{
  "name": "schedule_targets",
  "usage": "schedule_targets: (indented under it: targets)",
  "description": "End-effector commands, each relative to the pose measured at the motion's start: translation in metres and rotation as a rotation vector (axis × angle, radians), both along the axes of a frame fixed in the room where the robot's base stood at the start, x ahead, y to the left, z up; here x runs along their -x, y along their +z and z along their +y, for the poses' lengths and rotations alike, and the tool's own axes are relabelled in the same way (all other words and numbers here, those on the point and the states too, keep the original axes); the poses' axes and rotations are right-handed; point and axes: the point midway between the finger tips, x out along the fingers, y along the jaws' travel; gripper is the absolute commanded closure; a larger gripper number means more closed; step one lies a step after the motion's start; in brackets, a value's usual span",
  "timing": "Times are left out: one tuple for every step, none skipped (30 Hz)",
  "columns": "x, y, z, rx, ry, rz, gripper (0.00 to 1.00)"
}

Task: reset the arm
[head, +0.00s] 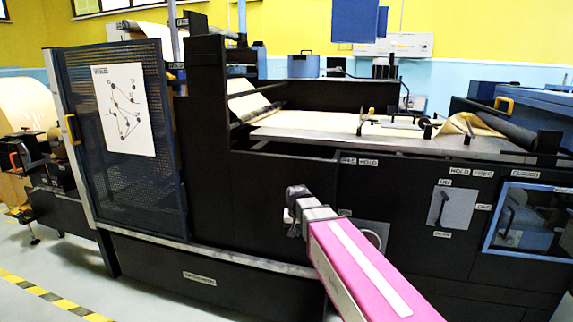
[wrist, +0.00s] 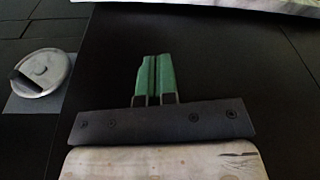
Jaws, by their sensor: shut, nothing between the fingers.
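My gripper (wrist: 153,72) shows in the wrist view with its two green fingers side by side, shut and empty. It is in front of the black machine panel (wrist: 110,60), and nothing is between the fingers. In the head view my pink arm reaches up from the lower right toward the black machine (head: 250,160). The dark wrist end is in front of the machine's front panel, and the fingers cannot be made out there. Whether the fingers touch the panel cannot be told.
A round silver dial (wrist: 42,72) on a grey plate is left of the fingers. A lever plate (head: 453,208) and a windowed box (head: 530,218) are right of my arm. Brown paper (head: 330,128) lies on the machine top. A mesh door (head: 120,190) stands left.

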Motion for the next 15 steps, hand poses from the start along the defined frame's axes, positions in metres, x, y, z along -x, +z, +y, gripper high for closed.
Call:
schedule_targets:
  targets:
    - [0.023,-0.018,-0.025,0.006,-0.002,0.024,1.0]
    - [0.032,-0.026,-0.037,0.009,0.001,0.036,1.0]
    - [0.045,-0.038,-0.052,0.012,0.004,0.052,1.0]
    - [0.054,-0.046,-0.063,0.013,0.006,0.063,1.0]
    - [0.065,-0.055,-0.074,0.015,0.009,0.076,1.0]
    - [0.078,-0.064,-0.088,0.016,0.012,0.091,1.0]
    - [0.088,-0.071,-0.097,0.016,0.015,0.103,1.0]
    - [0.097,-0.077,-0.105,0.016,0.018,0.113,1.0]
    - [0.109,-0.085,-0.115,0.016,0.021,0.127,1.0]
    - [0.117,-0.09,-0.122,0.016,0.024,0.135,1.0]
    - [0.124,-0.095,-0.128,0.016,0.025,0.144,1.0]
    - [0.133,-0.1,-0.135,0.016,0.029,0.153,1.0]
    - [0.138,-0.103,-0.139,0.014,0.029,0.158,1.0]
    - [0.143,-0.106,-0.143,0.014,0.031,0.164,1.0]
    - [0.148,-0.109,-0.146,0.013,0.035,0.169,1.0]
